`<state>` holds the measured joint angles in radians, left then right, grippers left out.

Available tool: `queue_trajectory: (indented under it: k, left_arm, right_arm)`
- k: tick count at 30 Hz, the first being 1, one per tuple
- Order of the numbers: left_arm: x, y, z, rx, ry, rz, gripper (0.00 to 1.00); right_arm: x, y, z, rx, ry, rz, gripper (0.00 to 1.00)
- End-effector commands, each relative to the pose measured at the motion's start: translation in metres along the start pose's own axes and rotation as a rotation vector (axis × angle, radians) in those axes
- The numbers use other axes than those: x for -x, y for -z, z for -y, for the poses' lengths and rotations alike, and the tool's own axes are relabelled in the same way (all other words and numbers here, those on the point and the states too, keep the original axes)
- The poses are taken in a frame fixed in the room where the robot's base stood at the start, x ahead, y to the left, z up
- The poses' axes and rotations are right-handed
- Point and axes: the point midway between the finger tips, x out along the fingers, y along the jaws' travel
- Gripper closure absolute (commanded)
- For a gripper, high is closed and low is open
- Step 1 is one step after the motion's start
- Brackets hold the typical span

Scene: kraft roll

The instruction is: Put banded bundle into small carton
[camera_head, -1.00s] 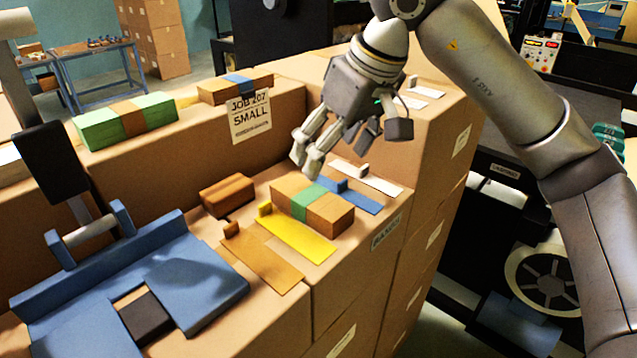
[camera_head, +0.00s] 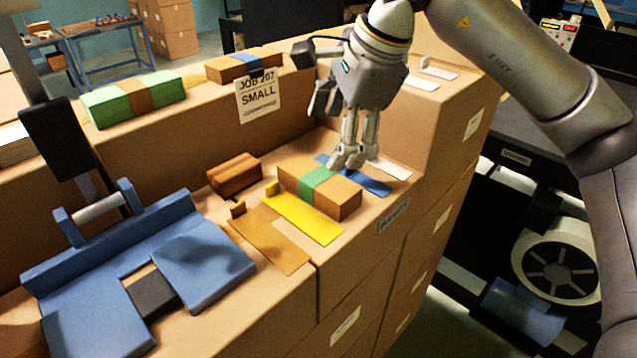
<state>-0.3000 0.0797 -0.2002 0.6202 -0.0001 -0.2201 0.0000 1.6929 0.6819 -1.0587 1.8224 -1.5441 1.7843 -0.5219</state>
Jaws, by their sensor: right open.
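My right gripper (camera_head: 340,138) is open and empty above the bundle's far side. Two of its fingers point down close to the bundle's far edge; whether they touch it I cannot tell. A label reading "JOB 207 SMALL" (camera_head: 258,97) is on the front face of the raised back carton (camera_head: 200,135). No carton opening shows, so which one is the small carton I cannot tell. My left gripper is out of view.
A dark brown block (camera_head: 234,174) lies left of the bundle. A blue fixture (camera_head: 115,262) fills the left front. A green bundle (camera_head: 134,99) and a blue-banded brown bundle (camera_head: 244,64) lie on the back cartons. A higher carton (camera_head: 440,105) stands at right.

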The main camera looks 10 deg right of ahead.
Motion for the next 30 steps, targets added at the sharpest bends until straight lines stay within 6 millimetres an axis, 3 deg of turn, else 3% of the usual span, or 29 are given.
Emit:
queue_trajectory:
  k: [9, 15, 23, 30]
  left_arm:
    - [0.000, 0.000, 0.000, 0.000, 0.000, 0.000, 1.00]
    - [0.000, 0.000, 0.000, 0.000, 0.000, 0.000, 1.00]
    - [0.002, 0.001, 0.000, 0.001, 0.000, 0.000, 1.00]
    - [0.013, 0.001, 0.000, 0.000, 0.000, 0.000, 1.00]
  right_arm:
    - [-0.002, -0.001, 0.000, -0.616, -0.001, 0.000, 0.21]
    - [-0.003, -0.002, -0.001, -0.930, -0.002, -0.002, 0.21]
    - [-0.008, -0.002, 0.000, -1.088, -0.004, -0.002, 0.21]
    - [-0.044, -0.002, -0.001, -1.090, -0.006, -0.004, 0.21]
